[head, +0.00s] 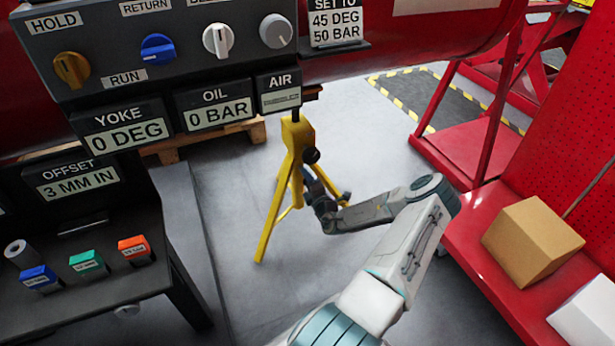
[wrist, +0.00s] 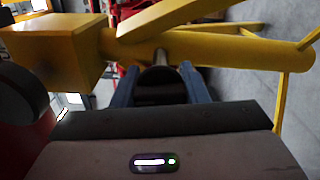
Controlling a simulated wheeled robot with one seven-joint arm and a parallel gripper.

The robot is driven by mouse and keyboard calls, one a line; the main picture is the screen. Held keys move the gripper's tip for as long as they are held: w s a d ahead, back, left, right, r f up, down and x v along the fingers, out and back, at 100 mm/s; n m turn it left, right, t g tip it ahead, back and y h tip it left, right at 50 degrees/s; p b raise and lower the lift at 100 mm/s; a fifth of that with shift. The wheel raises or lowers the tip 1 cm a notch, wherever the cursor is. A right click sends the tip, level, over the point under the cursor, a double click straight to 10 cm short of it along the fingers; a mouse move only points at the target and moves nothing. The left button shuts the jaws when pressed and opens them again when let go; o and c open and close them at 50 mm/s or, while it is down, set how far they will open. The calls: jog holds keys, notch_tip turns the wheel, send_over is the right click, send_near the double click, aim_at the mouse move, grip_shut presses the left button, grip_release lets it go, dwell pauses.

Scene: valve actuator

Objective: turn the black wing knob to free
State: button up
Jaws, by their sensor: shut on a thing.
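The yellow stand (head: 296,145) stands on splayed legs below the panel, and its column crosses the top of the wrist view (wrist: 215,46). In the wrist view, the black wing knob (wrist: 160,93) sits at the side of the column, between my two blue fingers. My gripper (wrist: 158,88) is shut on it, one finger on each side. In the head view my gripper (head: 312,182) reaches the stand from the right, below a round black part (head: 312,155). The knob is mostly hidden there, and its angle and any markings cannot be read.
The control panel (head: 100,30) with several knobs hangs at upper left. A dark bench (head: 100,295) with coloured blocks is at lower left. A red shelf (head: 490,270) with a cardboard box (head: 535,240) is at right. Grey floor around the stand is clear.

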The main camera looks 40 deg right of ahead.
jog(key=n+p, duration=0.5)
jog(key=shift+r+p, duration=0.2)
jog(key=shift+p, duration=0.15)
jog(key=n+p, duration=0.1)
jog(key=n, duration=0.1)
jog(key=n+p, duration=0.1)
jog(key=n, duration=0.1)
jog(key=n+p, duration=0.1)
jog(key=shift+f+n, duration=0.25)
jog(key=shift+n, duration=0.15)
jog(key=o, duration=1)
jog(key=p+v, duration=0.3)
jog(key=v, duration=1.1)
jog(key=shift+a, duration=0.15)
